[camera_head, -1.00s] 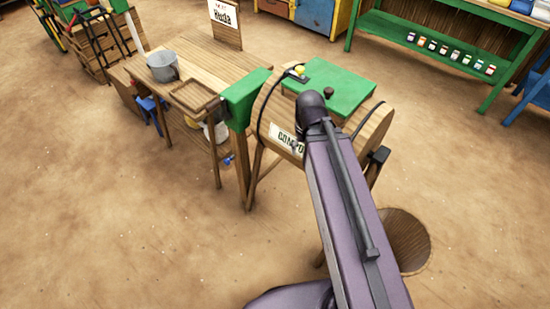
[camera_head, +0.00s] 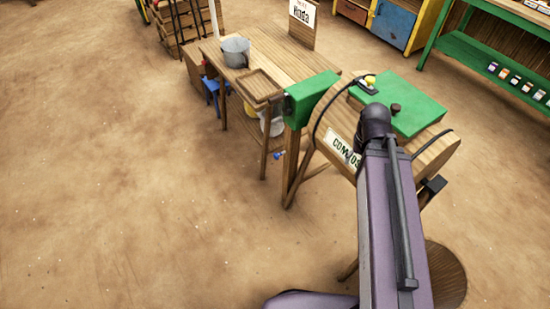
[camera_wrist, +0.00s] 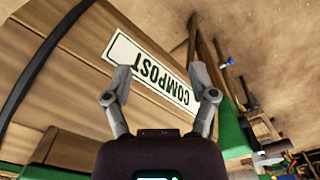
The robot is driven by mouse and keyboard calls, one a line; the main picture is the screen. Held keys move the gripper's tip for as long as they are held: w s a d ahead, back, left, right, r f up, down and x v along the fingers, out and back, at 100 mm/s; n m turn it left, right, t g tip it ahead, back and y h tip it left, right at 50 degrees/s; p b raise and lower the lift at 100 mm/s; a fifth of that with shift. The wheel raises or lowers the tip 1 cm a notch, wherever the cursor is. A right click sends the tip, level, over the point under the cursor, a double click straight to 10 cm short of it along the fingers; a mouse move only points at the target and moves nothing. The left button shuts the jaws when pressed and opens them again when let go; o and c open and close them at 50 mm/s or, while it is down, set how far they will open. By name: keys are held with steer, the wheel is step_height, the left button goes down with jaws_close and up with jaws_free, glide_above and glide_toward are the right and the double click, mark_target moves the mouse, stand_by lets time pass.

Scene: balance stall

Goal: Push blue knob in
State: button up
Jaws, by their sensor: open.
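A small blue piece (camera_head: 279,154) shows low beside the wooden table's front legs in the head view. It is too small to tell whether it is the blue knob or how far out it stands. Small blue spots also show at the right in the wrist view, one of them a blue piece (camera_wrist: 228,62) near a wooden leg. My gripper (camera_wrist: 161,82) is open and empty, its two fingers spread in front of the barrel's COMPOST label (camera_wrist: 150,72). In the head view my arm hides the gripper.
The wooden compost barrel (camera_head: 436,152) with a green lid (camera_head: 425,105) stands in front of my arm. A green box (camera_head: 312,97) sits between it and the wooden table (camera_head: 275,62), which bears a grey pot (camera_head: 236,52). The sandy floor at left is clear.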

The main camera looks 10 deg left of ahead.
steer(key=shift+w+a+f, duration=0.1)
steer(key=shift+f, duration=0.1)
steer(key=c, duration=0.7)
steer(key=w+a+f+n+b, duration=0.2)
steer(key=f+b, duration=0.1)
steer(key=w+a+f+n+h+b, duration=0.1)
steer(key=w+a+f+n+b, duration=0.1)
steer(key=f+b, duration=0.1)
steer(key=w+a+f+n+h+b, duration=0.1)
steer(key=w+a+f+n+b, duration=0.1)
steer(key=w+f+b, duration=0.1)
steer(key=shift+a+f+n+b, duration=0.25)
steer(key=shift+f+n+b, duration=0.15)
steer(key=shift+b, duration=0.35)
jaws_close()
steer(key=w+a+f+n+t+h+b, duration=0.1)
steer(key=w+a+f+n+t+b, duration=0.1)
steer(key=a+f+n+b, duration=0.4)
steer(key=w+a+f+n+t+h+b, duration=0.2)
steer(key=w+a+f+n+b, duration=0.3)
steer(key=a+b, duration=0.6)
steer(key=w+a+f+n+t+h+b, duration=0.1)
steer(key=w+a+f+n+t+b, duration=0.1)
steer(key=a+f+n+b, duration=0.6)
steer(key=w+a+f+b, duration=0.1)
steer(key=a, duration=0.6)
steer(key=shift+w+a+f+n+h, duration=0.15)
steer(key=shift+a+f+n+h, duration=0.15)
steer(key=shift+a+f+h, duration=0.1)
